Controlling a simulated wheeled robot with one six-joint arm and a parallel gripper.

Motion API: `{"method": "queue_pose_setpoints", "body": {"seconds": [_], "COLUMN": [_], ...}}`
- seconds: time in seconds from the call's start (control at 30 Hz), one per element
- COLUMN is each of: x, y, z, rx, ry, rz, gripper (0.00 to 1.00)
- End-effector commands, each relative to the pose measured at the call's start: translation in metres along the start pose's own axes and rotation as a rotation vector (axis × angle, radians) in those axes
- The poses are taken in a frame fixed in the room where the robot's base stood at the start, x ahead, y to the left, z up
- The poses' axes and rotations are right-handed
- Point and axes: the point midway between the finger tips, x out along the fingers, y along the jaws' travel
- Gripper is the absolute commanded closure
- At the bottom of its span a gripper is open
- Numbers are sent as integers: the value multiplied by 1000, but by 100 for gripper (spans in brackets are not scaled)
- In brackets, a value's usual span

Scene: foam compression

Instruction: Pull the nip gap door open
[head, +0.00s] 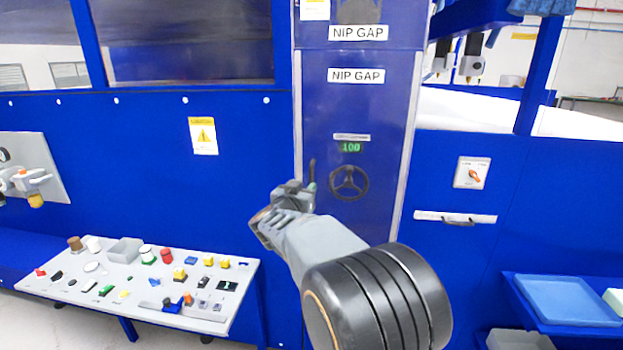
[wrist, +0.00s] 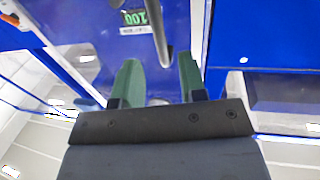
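My gripper (head: 299,184) is at the handle, partly hidden by my own arm in the head view. In the wrist view its two green fingers (wrist: 159,60) are apart, with the bar's end appearing between them. I cannot tell whether either finger touches it.
A black handwheel (head: 349,183) and a green display (head: 350,147) reading 100 are on the door, right of my gripper. Blue trays (head: 565,300) stand at lower right.

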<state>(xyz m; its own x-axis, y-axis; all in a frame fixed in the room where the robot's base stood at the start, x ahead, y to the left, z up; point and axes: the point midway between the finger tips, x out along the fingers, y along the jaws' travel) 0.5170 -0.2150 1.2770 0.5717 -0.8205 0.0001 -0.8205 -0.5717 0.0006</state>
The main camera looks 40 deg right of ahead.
Motion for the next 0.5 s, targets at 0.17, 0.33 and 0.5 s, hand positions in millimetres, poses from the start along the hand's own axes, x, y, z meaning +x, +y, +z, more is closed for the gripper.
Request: {"method": "queue_pose_setpoints", "body": {"seconds": [0.17, 0.33, 0.5], "x": [32, 51, 61], "y": [0, 0, 0], "z": [0, -1, 0], "rx": [-1, 0, 1], "ry": [-2, -1, 0], "rz": [1, 0, -1], "gripper": [62, 62, 62]}}
